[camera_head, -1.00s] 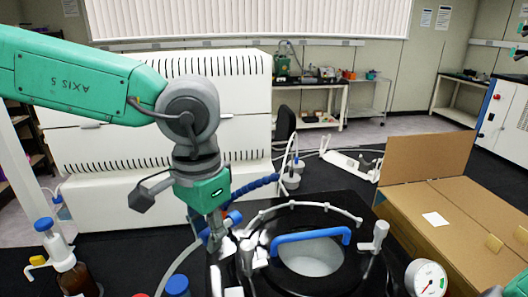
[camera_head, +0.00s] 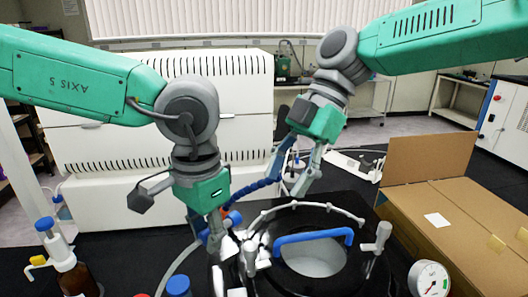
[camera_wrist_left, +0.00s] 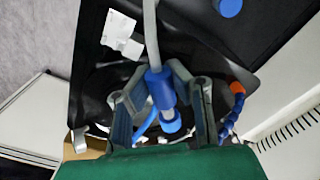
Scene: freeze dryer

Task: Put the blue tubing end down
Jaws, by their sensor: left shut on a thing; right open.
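My left gripper (camera_head: 214,236) points down just left of the round black vessel. In the left wrist view its fingers (camera_wrist_left: 163,112) are shut on the blue tubing end (camera_wrist_left: 160,88), a blue fitting on a pale grey hose (camera_wrist_left: 151,30). In the head view the held end is mostly hidden by the gripper. A corrugated blue tube (camera_head: 255,188) runs beside that gripper toward the right; part of it also shows in the left wrist view (camera_wrist_left: 229,124). My right gripper (camera_head: 291,178) is open behind the vessel, close to the corrugated tube's right part. I cannot tell whether it touches the tube.
The black vessel (camera_head: 356,275) has a blue handle (camera_head: 313,236) and a white curved bar around its rim. A cardboard box (camera_head: 455,220) and a gauge (camera_head: 429,279) stand right. A brown bottle (camera_head: 76,279) and a blue-capped bottle (camera_head: 178,287) stand left and front.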

